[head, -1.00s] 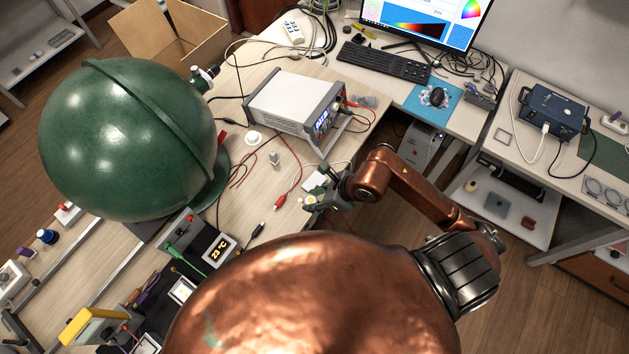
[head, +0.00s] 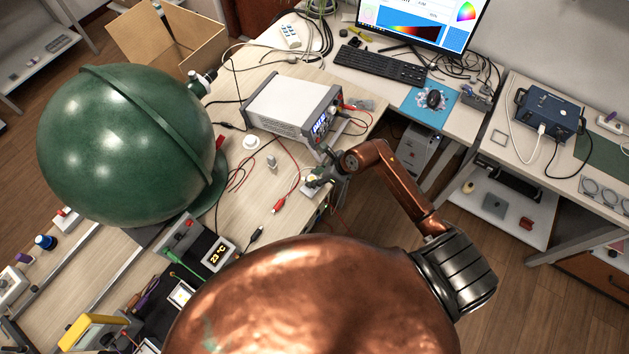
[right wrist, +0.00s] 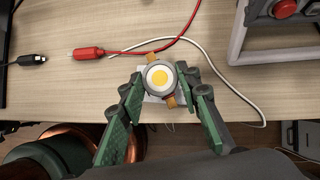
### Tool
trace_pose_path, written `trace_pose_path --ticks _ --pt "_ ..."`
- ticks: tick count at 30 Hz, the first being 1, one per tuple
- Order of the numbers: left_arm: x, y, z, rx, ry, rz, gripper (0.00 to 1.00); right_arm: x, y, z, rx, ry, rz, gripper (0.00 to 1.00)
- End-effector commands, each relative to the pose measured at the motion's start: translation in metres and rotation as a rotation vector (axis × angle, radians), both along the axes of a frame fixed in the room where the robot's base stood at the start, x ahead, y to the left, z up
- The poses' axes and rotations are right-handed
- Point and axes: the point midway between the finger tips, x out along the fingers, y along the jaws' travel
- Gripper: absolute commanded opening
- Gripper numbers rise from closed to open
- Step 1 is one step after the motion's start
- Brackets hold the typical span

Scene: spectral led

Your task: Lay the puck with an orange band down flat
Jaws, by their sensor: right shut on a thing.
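In the right wrist view a round grey puck (right wrist: 160,79) with a yellow centre and orange-brown patches on its rim sits between my fingertips. Its round face is turned to the wrist camera. My right gripper (right wrist: 161,86) is shut on it, near the table's front edge. A pale square piece shows partly beneath the puck; I cannot tell whether they touch. In the head view my right gripper (head: 317,178) is at the table edge below the white instrument, and the puck is too small to make out clearly. My left gripper is not in view.
The white instrument (head: 292,104) stands just beyond the gripper. A red lead (right wrist: 88,52) and a thin white cable (right wrist: 215,72) lie close by. A white disc (head: 250,142) and a small grey piece (head: 271,161) lie left. A large green sphere (head: 125,145) stands further left.

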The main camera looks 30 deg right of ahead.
Motion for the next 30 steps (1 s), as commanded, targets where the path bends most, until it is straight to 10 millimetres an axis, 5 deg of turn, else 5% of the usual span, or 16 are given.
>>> trace_pose_path --ticks 5,15,16,23,30 --pt "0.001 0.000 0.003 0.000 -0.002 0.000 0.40 -0.002 0.002 -0.022 0.003 0.003 -0.002 0.02" --pt "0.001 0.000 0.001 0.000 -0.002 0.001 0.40 -0.002 0.001 -0.026 0.001 0.002 0.001 0.02" --pt "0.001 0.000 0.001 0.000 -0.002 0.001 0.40 -0.002 0.001 -0.026 0.001 0.002 0.000 0.31" --pt "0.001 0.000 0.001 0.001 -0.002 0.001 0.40 -0.002 0.001 -0.025 0.001 0.002 0.000 0.47" --pt "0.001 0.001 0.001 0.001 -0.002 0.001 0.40 -0.002 0.001 -0.025 0.002 0.003 0.000 0.48"
